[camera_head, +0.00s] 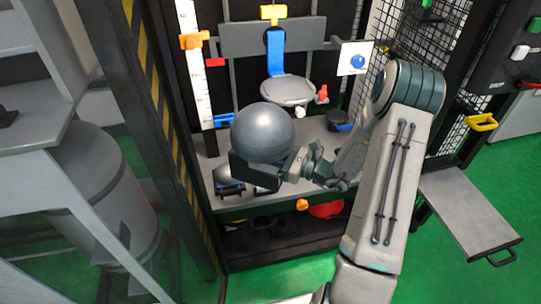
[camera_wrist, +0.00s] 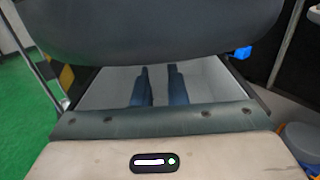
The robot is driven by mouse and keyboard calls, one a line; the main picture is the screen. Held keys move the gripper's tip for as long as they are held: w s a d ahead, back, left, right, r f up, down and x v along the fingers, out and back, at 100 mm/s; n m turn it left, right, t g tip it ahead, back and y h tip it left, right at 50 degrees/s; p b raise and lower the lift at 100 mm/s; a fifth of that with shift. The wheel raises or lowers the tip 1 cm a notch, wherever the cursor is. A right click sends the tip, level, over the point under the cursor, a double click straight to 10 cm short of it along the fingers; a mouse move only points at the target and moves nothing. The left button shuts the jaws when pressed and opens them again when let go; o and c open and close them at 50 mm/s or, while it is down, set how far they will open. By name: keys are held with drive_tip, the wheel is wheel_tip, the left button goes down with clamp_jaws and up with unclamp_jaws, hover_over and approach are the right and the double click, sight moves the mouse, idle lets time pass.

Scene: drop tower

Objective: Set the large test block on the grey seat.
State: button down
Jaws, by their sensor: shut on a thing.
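The large test block (camera_head: 263,132) is a dark grey ball shape with a black angular lower part, in the head view left of my wrist. In the wrist view its dark rounded underside (camera_wrist: 150,28) fills the top. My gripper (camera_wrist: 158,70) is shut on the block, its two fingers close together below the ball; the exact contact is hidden. The grey seat (camera_head: 288,91) is a round disc in front of a blue upright strip, behind and slightly right of the block. The seat's top looks empty. The block appears apart from it.
A white scale (camera_head: 192,60) with an orange marker (camera_head: 193,41) stands at left of the seat. A red knob (camera_head: 322,95) sits at the seat's right. A grey shelf (camera_head: 318,133) lies below. A striped post (camera_head: 150,80) stands at left.

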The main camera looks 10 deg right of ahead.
drive_tip(key=shift+r, duration=0.2)
drive_tip(key=shift+w+d+r, duration=0.1)
drive_tip(key=shift+r, duration=0.1)
drive_tip(key=w+d+r+m+t+h, duration=0.3)
drive_tip(key=w+d+r+m+h, duration=0.2)
drive_tip(key=r, duration=0.5)
drive_tip(key=w+d+r+m+t+h, duration=0.4)
drive_tip(key=w+d+r+h, duration=0.3)
drive_tip(key=d+r+h, duration=0.2)
wheel_tip(320, 180, up, 2)
drive_tip(key=shift+w+r+m+t+h, duration=0.1)
drive_tip(key=shift+w+m+t+h, duration=0.25)
drive_tip(key=shift+m, duration=0.55)
drive_tip(key=shift+a, duration=0.1)
